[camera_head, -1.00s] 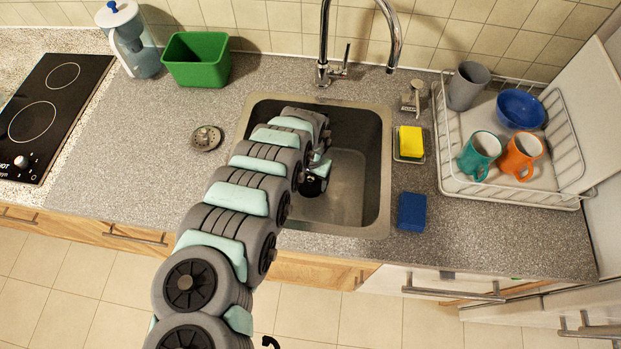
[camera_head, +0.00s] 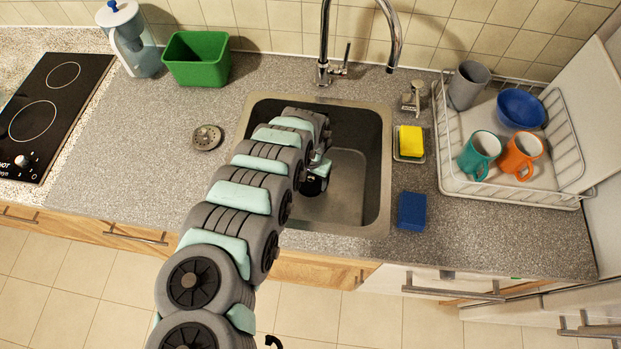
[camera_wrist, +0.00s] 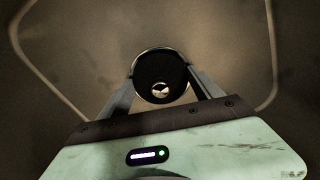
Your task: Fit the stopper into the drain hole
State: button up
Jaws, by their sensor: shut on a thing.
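My gripper (camera_wrist: 160,80) is down inside the sink and shut on the stopper (camera_wrist: 158,68), a round black disc with a small shiny knob in its middle. The two fingers grip it from either side. A pale rim shows around the far edge of the stopper; I cannot tell whether it belongs to the stopper or to the drain. In the head view the stopper shows as a small dark shape (camera_head: 314,184) low in the sink basin (camera_head: 347,200). The drain hole itself is not seen; the stopper or my arm hides it. I cannot tell whether the stopper touches the bottom.
A round metal strainer (camera_head: 207,137) lies on the counter left of the sink. A faucet (camera_head: 324,70) stands behind. A yellow sponge (camera_head: 411,140), a blue sponge (camera_head: 412,211) and a dish rack (camera_head: 455,185) are on the right. The sink's right part is clear.

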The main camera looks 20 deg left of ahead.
jog(key=o, duration=1.5)
jog(key=shift+c, duration=0.2)
notch_tip(320, 180, up, 11)
jog(key=p, duration=0.2)
jog(key=shift+f+p, duration=0.1)
jog(key=shift+p, duration=0.3)
